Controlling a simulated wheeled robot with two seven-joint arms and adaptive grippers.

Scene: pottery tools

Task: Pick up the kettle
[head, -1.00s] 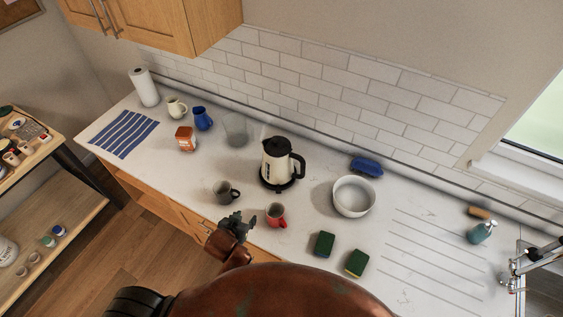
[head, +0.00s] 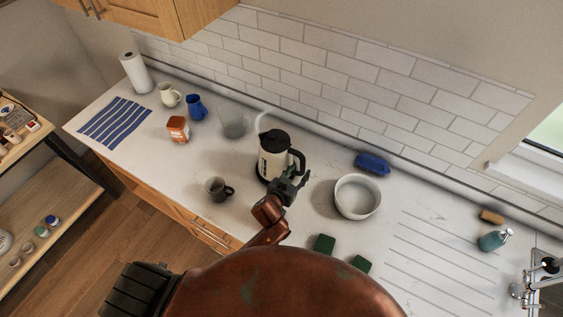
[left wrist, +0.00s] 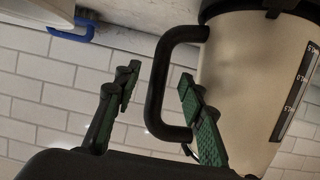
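The kettle (head: 271,160), cream with a black lid and black handle, stands upright on the counter. Its handle (head: 298,162) faces right in the head view. My left gripper (head: 289,182) is at the handle. In the left wrist view the kettle (left wrist: 240,80) fills the right side, and my left gripper (left wrist: 158,80) is open. The bar of the handle (left wrist: 156,95) lies between its two green-padded fingers, with a gap on the left finger's side. The right finger appears to be inside the handle loop. My right gripper is not in view.
A dark mug (head: 217,188) stands left of my left arm, and a white bowl (head: 357,196) stands right of the kettle. Two green sponges (head: 325,243) lie near the front edge. A clear container (head: 232,123) and a blue brush (head: 372,163) are nearby. The red mug is hidden.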

